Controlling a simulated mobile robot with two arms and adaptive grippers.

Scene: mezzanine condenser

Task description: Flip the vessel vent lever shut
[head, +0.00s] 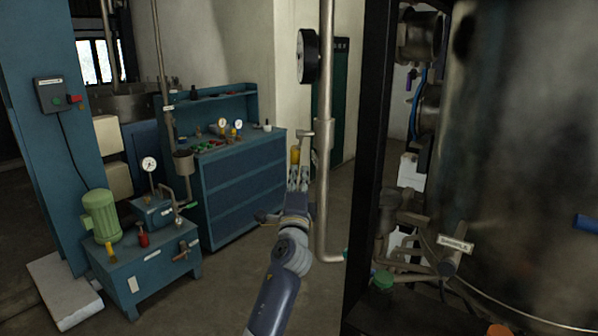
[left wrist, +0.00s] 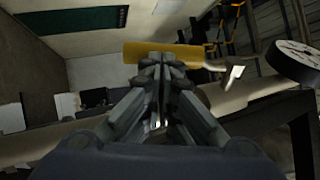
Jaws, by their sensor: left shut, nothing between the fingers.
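The vent lever has a yellow handle (head: 295,156) that hangs down beside the vertical grey pipe (head: 323,180), under a small metal fitting (head: 305,134). In the left wrist view the yellow handle (left wrist: 190,53) lies across the picture just beyond the fingertips. My left gripper (head: 298,175) points up just below the handle in the head view. Its fingers (left wrist: 161,62) are shut with nothing between them. They overlap the handle's near edge in the left wrist view; I cannot tell whether they touch it. My right gripper is not in view.
A round gauge (head: 308,56) sits on the pipe above the lever and also shows in the left wrist view (left wrist: 292,62). A dark post (head: 370,150) and a large vessel (head: 520,150) stand on the right. A blue workbench (head: 243,180) stands behind on the left. Open floor lies between.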

